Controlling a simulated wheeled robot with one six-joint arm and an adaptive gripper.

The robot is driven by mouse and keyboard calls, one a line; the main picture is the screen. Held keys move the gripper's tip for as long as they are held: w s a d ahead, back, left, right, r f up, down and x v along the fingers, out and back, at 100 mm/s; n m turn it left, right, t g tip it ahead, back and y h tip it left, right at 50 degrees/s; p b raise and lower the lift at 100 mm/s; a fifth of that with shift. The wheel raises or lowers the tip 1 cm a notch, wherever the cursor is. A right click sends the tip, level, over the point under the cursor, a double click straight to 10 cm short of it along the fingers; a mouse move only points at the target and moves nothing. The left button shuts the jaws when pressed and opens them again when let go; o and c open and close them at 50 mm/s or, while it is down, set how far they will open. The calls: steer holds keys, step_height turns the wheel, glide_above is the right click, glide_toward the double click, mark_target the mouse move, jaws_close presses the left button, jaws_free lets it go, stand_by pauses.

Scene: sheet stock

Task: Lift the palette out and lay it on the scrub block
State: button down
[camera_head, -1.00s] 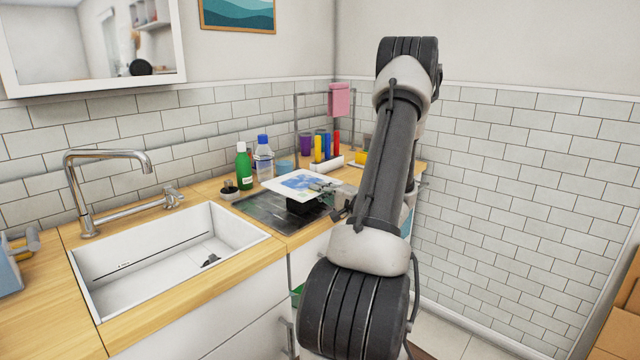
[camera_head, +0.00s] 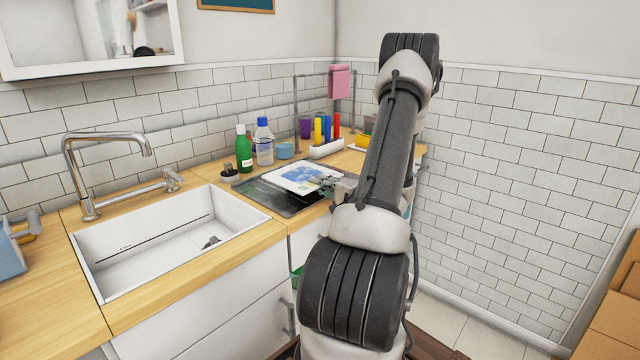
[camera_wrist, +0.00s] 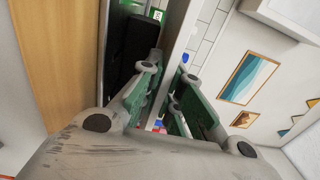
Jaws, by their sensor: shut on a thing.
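The palette (camera_head: 297,177), a white sheet with a blue and green painted picture, lies nearly level at the right back of the counter. My gripper (camera_head: 331,187) is shut on its right edge; my arm hides part of the grip. In the wrist view the palette shows edge-on as a pale strip (camera_wrist: 183,48) between the green-padded fingers (camera_wrist: 165,98). The black scrub block (camera_head: 312,196) is directly under the palette and mostly hidden by it. It also shows in the wrist view (camera_wrist: 130,48), close beside the strip. I cannot tell whether they touch.
The sink (camera_head: 165,240) is to the left.

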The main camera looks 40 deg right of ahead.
steer(key=shift+f, duration=0.4)
steer(key=c, duration=1.5)
jaws_free()
steer(key=shift+s+d, duration=0.15)
steer(key=shift+s, duration=1.85)
steer(key=shift+s+d, duration=0.15)
steer(key=shift+s, duration=1.85)
steer(key=shift+r, duration=0.15)
steer(key=shift+r, duration=2.4)
